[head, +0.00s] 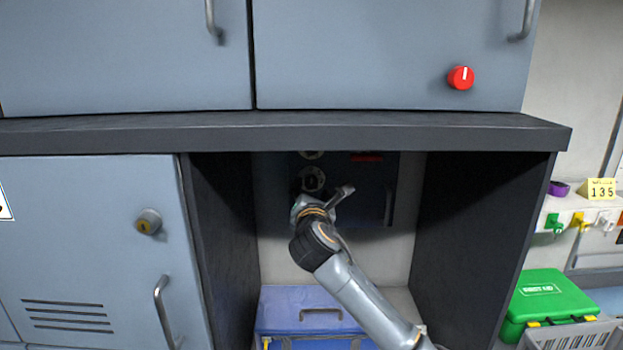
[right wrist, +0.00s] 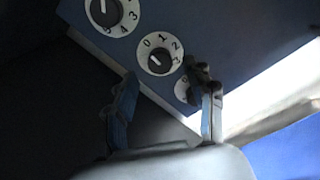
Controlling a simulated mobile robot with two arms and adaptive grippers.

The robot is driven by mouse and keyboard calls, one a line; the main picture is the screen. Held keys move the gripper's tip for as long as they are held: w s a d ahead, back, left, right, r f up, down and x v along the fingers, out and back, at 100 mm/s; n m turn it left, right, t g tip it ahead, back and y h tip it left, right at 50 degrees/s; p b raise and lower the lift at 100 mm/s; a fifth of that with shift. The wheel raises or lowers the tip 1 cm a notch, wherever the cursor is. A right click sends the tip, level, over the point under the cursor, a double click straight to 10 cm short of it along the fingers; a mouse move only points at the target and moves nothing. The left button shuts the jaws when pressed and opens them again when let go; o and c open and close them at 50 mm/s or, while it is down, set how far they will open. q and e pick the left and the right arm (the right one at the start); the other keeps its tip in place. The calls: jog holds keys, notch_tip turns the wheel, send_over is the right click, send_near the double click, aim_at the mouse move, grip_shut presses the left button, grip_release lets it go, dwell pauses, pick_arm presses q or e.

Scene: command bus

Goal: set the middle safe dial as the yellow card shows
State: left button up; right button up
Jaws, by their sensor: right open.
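The dark blue safe (head: 375,200) stands inside the dark recess. Its middle dial (right wrist: 160,54) has a white ring with numbers and a black knob with a white mark, and it also shows in the head view (head: 312,180). An upper dial (right wrist: 112,12) shows at the top of the right wrist view. A third dial (right wrist: 181,89) is partly hidden behind a finger. My right gripper (right wrist: 163,80) is open and empty, its fingertips just short of the middle dial; contact is not visible. The yellow card (head: 600,190) at the far right reads 135. My left gripper is out of view.
Dark side walls and a shelf edge (head: 300,135) frame the recess. A blue case (head: 300,310) lies below the safe. A red knob (head: 461,78) is on the upper cabinet. A green first aid box (head: 550,298) stands at the right, below several coloured keys.

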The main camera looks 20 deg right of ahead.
aim_at(311, 184)
jog(key=shift+p+x, duration=0.45)
jog(key=shift+x, duration=1.3)
jog(key=shift+c, duration=0.2)
grip_shut()
